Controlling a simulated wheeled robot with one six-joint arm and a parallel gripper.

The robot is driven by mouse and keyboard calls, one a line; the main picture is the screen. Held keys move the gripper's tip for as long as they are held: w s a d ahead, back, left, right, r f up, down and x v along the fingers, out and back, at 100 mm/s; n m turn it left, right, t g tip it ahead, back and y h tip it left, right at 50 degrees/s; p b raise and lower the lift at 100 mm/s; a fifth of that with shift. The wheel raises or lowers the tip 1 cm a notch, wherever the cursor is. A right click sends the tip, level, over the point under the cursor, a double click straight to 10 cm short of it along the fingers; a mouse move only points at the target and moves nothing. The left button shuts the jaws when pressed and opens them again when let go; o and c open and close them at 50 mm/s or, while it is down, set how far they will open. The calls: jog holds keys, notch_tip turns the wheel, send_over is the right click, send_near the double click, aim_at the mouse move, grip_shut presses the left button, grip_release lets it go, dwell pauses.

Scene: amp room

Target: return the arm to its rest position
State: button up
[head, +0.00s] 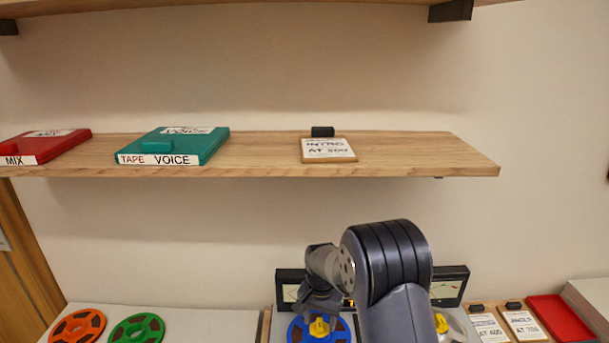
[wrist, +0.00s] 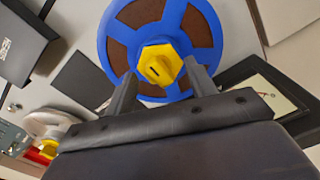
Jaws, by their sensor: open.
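My gripper (wrist: 160,85) is open in the wrist view. Its two fingers stand apart just below a yellow hub knob (wrist: 160,66), which sits at the centre of a blue reel (wrist: 185,22). Whether a finger touches the knob I cannot tell. In the head view my arm reaches down at the lower middle, over a tape machine. The blue reel (head: 338,329) and its yellow knob (head: 319,327) show just below my wrist there. My fingertips are hard to make out in that view.
A wooden shelf (head: 400,155) above the arm holds a red MIX box (head: 50,146), a teal VOICE box (head: 180,144) and an INTRO card (head: 328,149). Orange (head: 78,327) and green (head: 137,329) reels lie at lower left. Cards and a red tray (head: 560,318) lie at right.

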jog(key=n+p, duration=0.2)
jog(key=n, duration=0.2)
jog(key=shift+r+p, duration=0.2)
jog(key=shift+p, duration=0.1)
jog(key=shift+n, duration=0.3)
jog(key=shift+r+b, duration=0.5)
jog(key=shift+r, duration=1.5)
jog(key=shift+d+r, duration=0.1)
